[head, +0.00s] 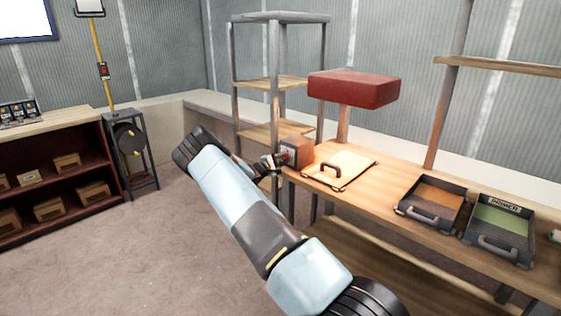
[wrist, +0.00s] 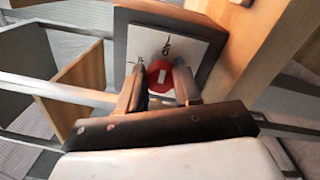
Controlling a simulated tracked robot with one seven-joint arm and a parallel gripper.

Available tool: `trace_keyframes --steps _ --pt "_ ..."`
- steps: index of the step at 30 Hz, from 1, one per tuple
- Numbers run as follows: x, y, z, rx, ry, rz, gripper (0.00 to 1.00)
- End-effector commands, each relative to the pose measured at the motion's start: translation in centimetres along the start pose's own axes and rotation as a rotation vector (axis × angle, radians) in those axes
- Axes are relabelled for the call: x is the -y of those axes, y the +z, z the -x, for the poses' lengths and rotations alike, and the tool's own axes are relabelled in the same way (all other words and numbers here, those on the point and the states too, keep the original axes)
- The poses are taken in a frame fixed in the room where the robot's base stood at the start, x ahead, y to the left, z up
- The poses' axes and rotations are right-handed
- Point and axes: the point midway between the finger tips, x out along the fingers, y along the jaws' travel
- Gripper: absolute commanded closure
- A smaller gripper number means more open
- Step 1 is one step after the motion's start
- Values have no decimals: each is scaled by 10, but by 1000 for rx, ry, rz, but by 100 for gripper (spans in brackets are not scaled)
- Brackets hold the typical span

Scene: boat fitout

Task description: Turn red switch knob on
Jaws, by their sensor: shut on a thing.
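The red switch knob (wrist: 160,76) is round with a pale bar across it. It sits on a light plate (wrist: 186,48) with dark markings, on the front of a dark-edged box. My gripper (wrist: 161,92) has its two fingers on either side of the knob in the wrist view, shut on it. In the head view the switch box (head: 297,152) stands at the left end of the workbench, and my gripper (head: 275,161) reaches its front face. The knob itself cannot be made out in the head view.
The workbench (head: 385,180) holds a board with a handle (head: 338,172), a tray with an orange inside (head: 432,203) and a tray with a green inside (head: 500,228). A red block (head: 354,89) stands above the bench. A shelf rack (head: 275,80) is behind. Open floor lies left.

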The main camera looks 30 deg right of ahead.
Motion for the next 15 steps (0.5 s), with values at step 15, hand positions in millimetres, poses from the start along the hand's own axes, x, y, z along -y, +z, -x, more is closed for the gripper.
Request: trace_keyframes --steps 15 --pt "10 3 -1 7 -12 -9 66"
